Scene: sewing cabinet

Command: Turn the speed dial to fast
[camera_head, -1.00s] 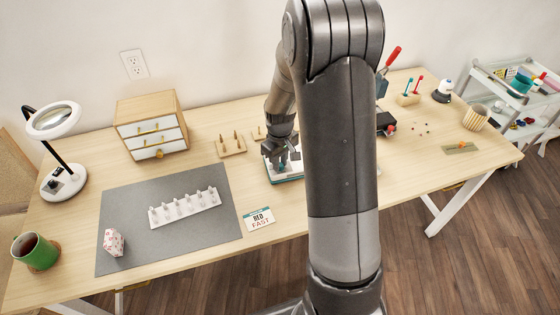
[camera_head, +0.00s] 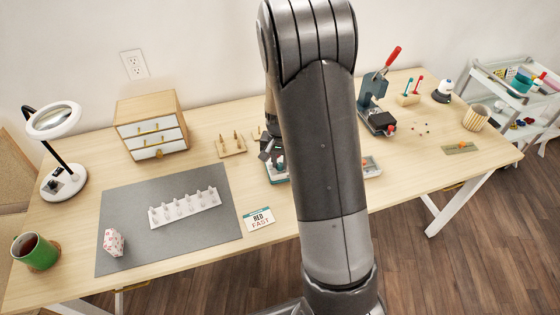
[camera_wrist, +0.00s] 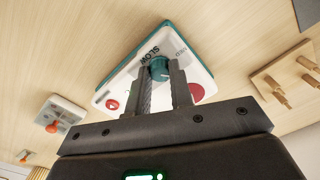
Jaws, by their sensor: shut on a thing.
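The white control box with a teal base (camera_head: 277,178) sits on the table, mostly hidden behind my arm. In the wrist view the box (camera_wrist: 125,80) shows the word SLOW beside a teal dial (camera_wrist: 158,66). My gripper (camera_wrist: 166,76) is shut on this dial, with a finger on either side of it. A small red button (camera_wrist: 112,104) and a larger red knob (camera_wrist: 197,93), partly covered by a finger, are on the same face. In the head view my gripper (camera_head: 270,156) is partly hidden. A card reading FAST (camera_head: 258,219) lies in front.
A wooden peg stand (camera_head: 231,146) stands left of the box. A small grey box with an orange part (camera_wrist: 60,115) is on its other side. A press with a red handle (camera_head: 376,112) stands at the back right. A grey mat (camera_head: 160,245) lies left.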

